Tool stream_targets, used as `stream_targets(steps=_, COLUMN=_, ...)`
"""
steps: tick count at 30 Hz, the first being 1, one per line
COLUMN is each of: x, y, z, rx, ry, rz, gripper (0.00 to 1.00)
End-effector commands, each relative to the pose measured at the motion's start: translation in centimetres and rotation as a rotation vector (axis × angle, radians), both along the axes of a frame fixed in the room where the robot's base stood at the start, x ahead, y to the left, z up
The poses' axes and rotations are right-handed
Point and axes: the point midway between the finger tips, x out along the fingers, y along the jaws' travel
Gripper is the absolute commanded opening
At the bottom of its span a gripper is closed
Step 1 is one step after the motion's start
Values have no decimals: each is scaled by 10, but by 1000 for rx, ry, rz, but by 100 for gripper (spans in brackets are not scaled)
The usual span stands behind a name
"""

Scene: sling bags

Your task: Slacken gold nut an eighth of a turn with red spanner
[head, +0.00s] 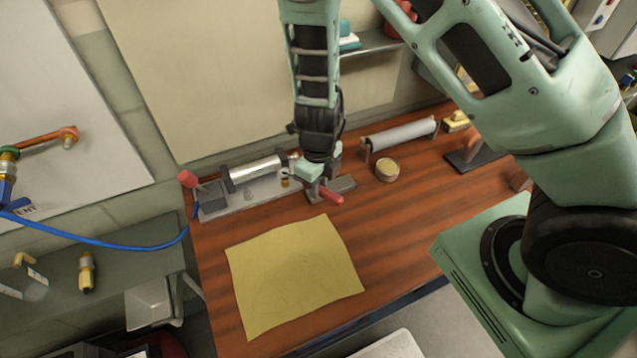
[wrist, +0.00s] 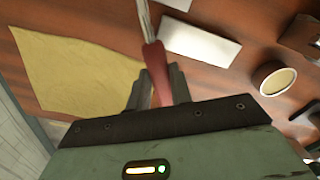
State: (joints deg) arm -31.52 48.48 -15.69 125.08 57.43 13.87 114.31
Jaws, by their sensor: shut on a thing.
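My gripper (head: 318,180) is over the back middle of the wooden bench, its fingers pointing down. It is shut on the red handle of the spanner (head: 332,197). In the wrist view the handle (wrist: 157,72) lies between both fingers and its grey metal shaft runs up out of the top edge. The spanner's head is not in view there. In the head view a small gold piece (head: 285,182), probably the gold nut, shows on the grey fixture just left of my gripper. I cannot tell whether the spanner touches it.
The grey fixture plate (head: 240,204) carries a silver cylinder (head: 257,170) and a red-knobbed lever (head: 188,179). A yellow cloth (head: 293,272) lies in front. A round tin (head: 387,170) and a grey roll (head: 402,133) stand to the right. The bench front right of the cloth is clear.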

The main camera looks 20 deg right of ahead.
Motion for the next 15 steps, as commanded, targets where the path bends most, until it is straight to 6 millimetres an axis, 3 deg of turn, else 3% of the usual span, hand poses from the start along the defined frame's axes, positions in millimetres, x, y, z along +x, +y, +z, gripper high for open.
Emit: stream_targets(steps=15, x=0, y=0, z=-12, rx=1, ry=0, rz=-1, gripper=0)
